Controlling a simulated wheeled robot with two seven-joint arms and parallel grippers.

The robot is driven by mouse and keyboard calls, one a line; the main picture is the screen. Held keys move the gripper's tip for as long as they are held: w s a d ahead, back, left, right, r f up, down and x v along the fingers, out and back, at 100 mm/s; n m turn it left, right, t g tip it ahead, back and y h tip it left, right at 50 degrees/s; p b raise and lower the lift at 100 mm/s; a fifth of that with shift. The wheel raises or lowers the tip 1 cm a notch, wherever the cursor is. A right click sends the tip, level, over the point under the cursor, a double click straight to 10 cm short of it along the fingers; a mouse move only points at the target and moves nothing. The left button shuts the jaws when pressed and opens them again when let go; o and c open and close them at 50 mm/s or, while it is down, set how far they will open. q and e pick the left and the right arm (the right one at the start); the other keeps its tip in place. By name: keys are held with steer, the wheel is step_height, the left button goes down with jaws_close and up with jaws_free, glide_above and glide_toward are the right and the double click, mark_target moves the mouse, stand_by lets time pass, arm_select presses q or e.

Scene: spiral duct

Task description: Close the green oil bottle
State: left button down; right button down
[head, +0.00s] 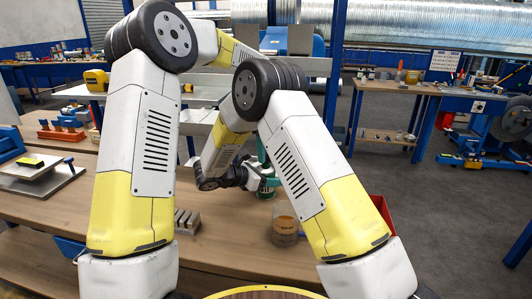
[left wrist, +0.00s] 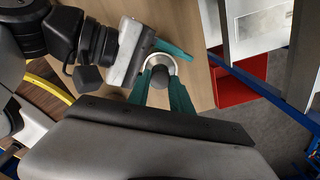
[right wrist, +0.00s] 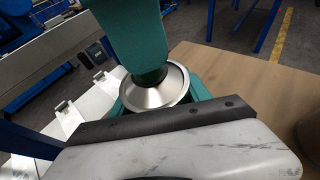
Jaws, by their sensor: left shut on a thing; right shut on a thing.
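The oil bottle's silver, dish-shaped top (right wrist: 155,92) shows in the right wrist view. A dark grey cap (left wrist: 160,76) sits at the middle of this top in the left wrist view. My left gripper (left wrist: 161,70) comes down from above, its teal fingers shut around the cap. My right gripper (right wrist: 160,98) reaches in from the side, lower down, its teal fingers shut around the bottle. In the head view only a small green part of the bottle (head: 267,192) shows, behind my right forearm. Most of its body is hidden; whether the cap is seated cannot be told.
A glass jar with brownish contents (head: 285,226) stands on the wooden table close in front of the bottle. Grey metal blocks (head: 187,221) lie to its left. A red bin (left wrist: 232,85) is beside the table's edge.

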arm_select(q)
steer(key=shift+f, duration=0.55)
steer(key=m, duration=1.2)
steer(key=shift+f+m, duration=0.1)
steer(key=shift+m, duration=0.2)
steer(key=shift+s+f+m, duration=0.1)
steer(key=shift+m, duration=1.9)
